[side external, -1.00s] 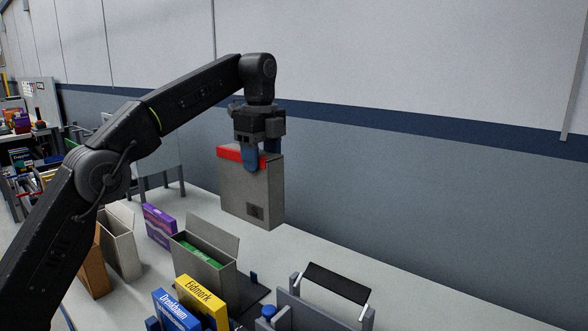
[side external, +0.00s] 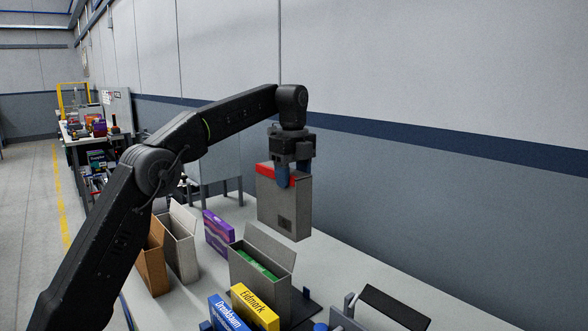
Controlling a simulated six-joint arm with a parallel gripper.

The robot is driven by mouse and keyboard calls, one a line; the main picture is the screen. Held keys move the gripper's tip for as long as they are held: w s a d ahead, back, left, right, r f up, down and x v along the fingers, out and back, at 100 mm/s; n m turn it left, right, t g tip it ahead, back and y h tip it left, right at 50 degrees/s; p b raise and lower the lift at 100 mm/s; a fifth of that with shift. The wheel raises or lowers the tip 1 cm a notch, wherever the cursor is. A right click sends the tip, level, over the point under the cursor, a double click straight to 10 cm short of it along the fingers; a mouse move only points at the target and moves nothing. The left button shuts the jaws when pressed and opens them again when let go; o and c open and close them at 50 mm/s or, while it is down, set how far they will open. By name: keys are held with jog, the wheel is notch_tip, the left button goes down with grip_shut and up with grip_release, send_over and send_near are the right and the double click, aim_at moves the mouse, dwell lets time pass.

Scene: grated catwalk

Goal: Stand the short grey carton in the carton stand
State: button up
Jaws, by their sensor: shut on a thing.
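A grey carton (side external: 285,215) with a red band along its top and a small dark mark on its face hangs upright in the air. My gripper (side external: 294,175) points down and is shut on its upper part, with blue fingers on the carton's sides. The carton is above and behind the worktop items, clear of them. I cannot tell for sure which fixture is the carton stand. A dark base with a peg (side external: 308,296) shows at the open grey box, and a grey frame with a black panel (side external: 395,306) is cut off at the lower right.
An open grey box with green contents (side external: 250,278) stands below the carton. Yellow (side external: 255,307) and blue (side external: 228,315) boxes stand in front. A purple box (side external: 218,232), a pale open box (side external: 181,245) and a brown box (side external: 151,262) are left. The wall runs behind.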

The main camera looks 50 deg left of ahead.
notch_tip(320, 180, down, 16)
jog(key=shift+r, duration=0.1)
dwell(0.6)
dwell(1.2)
jog(key=shift+f, duration=1.95)
jog(key=o, duration=1.2)
jog(key=shift+o, duration=1.8)
jog(key=shift+r, duration=0.1)
